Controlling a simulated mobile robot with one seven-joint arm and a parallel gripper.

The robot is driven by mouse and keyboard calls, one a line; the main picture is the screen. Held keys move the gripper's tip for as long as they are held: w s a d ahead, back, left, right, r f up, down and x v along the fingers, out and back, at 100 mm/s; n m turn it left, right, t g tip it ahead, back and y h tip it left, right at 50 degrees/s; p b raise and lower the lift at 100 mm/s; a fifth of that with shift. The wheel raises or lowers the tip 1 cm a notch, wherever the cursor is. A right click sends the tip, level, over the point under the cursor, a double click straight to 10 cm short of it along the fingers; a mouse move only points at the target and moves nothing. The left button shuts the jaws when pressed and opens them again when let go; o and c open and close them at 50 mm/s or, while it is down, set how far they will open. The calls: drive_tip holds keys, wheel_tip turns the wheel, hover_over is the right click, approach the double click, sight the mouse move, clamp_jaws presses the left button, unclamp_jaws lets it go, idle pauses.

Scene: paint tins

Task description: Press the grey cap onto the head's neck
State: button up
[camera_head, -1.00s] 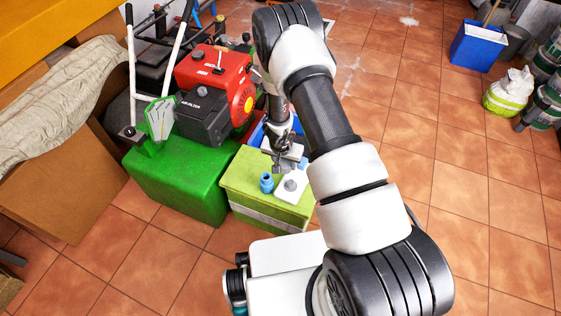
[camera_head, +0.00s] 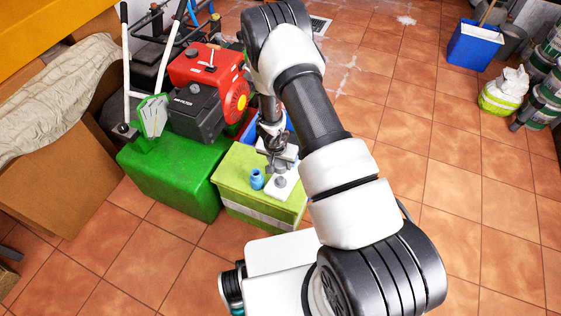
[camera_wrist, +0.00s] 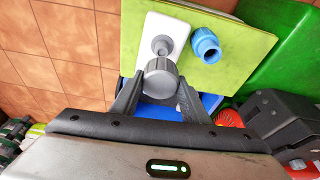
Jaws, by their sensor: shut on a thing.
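My gripper (camera_wrist: 158,92) is shut on the grey cap (camera_wrist: 160,78), a ribbed round piece held between its two fingertips. The grey head (camera_wrist: 162,45), with a narrow neck, stands on a white block (camera_wrist: 176,33). The cap appears right beside the head in the wrist view and overlaps its near end; I cannot tell whether they touch. In the head view my gripper (camera_head: 276,167) is above the far end of the white block (camera_head: 276,194), with the grey head (camera_head: 280,181) just in front of it.
A blue fitting (camera_wrist: 206,45) stands to the right of the white block in the wrist view, and left of it in the head view (camera_head: 257,179). Both are on a yellow-green box top (camera_head: 236,172).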

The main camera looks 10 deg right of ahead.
drive_tip(key=b, duration=0.4)
hover_over(281, 177)
drive_tip(key=shift+s+a+f, duration=0.15)
drive_tip(key=shift+f, duration=2.55)
drive_tip(key=shift+f, duration=2.05)
drive_tip(key=o, duration=1)
drive_tip(key=p+v, duration=0.4)
drive_tip(key=v, duration=1.3)
drive_tip(key=shift+a+r+p, duration=0.1)
drive_tip(key=shift+r+p, duration=0.15)
drive_tip(key=shift+p, duration=0.15)
